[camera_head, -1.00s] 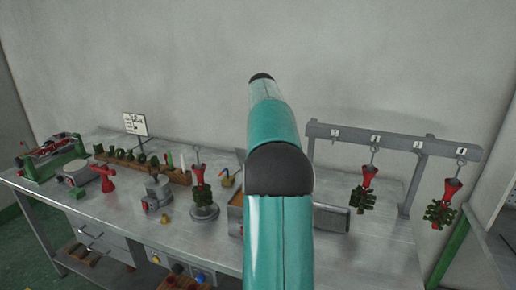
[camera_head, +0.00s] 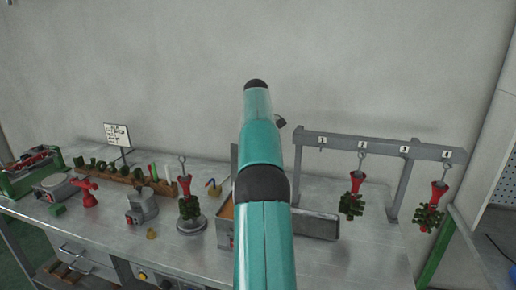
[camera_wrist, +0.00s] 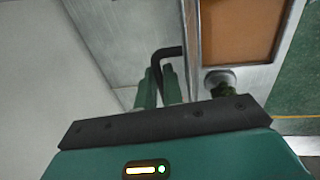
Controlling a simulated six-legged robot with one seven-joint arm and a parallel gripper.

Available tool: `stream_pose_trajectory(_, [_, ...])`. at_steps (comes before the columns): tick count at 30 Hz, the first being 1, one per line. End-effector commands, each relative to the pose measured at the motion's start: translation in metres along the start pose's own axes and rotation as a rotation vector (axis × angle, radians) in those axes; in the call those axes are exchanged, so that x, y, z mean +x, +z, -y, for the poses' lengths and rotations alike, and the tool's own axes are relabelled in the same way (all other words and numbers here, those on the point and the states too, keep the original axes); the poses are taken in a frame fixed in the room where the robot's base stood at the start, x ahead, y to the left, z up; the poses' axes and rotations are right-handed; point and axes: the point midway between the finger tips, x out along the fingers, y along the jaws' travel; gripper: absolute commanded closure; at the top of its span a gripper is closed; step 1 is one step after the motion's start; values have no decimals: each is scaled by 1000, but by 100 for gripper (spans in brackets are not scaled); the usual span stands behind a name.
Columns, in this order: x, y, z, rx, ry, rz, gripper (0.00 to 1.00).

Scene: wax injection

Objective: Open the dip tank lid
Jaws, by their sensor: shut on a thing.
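The dip tank (camera_head: 223,240) is a grey metal box on the bench, partly hidden behind my arm in the head view. Orange wax shows inside it, and its rim (camera_wrist: 287,50) shows in the wrist view. The lid (camera_head: 234,163) stands up at the tank as a thin grey plate. In the wrist view the lid (camera_wrist: 191,30) is seen nearly edge-on, beside the uncovered wax. A bent black handle (camera_wrist: 166,53) reaches from the lid to my gripper (camera_wrist: 158,85), whose green fingers are shut on it. My arm hides the gripper in the head view.
A pattern tree on a round stand (camera_head: 190,215) is left of the tank. A numbered rack (camera_head: 380,145) with two hanging red-and-green trees stands farther right.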

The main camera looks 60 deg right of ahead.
Motion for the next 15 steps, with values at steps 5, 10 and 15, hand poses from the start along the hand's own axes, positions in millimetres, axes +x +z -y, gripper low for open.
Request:
stream_pose_trajectory(5, [-2, 2, -2, 2, 6, 3, 100])
stream_pose_trajectory(10, [-3, 1, -4, 2, 10, 2, 100])
stream_pose_trajectory(15, [-4, 0, -3, 2, 10, 1, 69])
